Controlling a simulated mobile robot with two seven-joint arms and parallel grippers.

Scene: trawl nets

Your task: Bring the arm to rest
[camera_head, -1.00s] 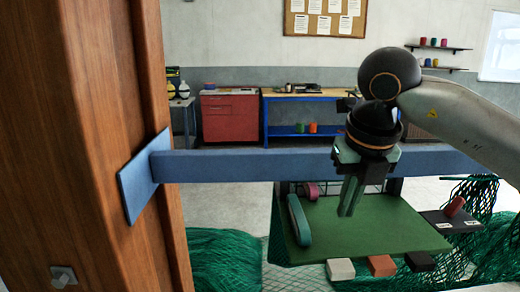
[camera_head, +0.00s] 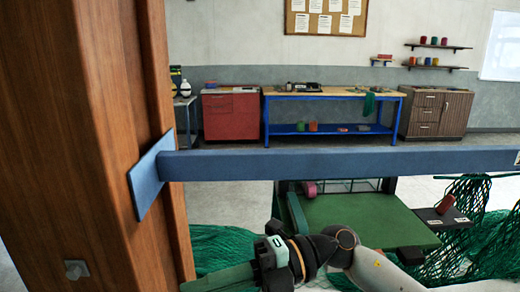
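My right arm comes in from the lower right, low in front of the green-topped table (camera_head: 365,218). Its gripper (camera_head: 192,285) points left at the bottom of the view, near the foot of the wooden post. Its greenish fingers show side-on and are partly cut by the bottom edge, so I cannot tell whether they are open or shut. No held object shows. My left gripper is not in view.
A blue beam (camera_head: 350,161) runs across from the wooden post (camera_head: 95,130), above my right arm. Green netting (camera_head: 225,248) hangs beside the post and at the right. A red spool (camera_head: 445,204) lies on a dark side shelf. Cabinets and a workbench stand behind.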

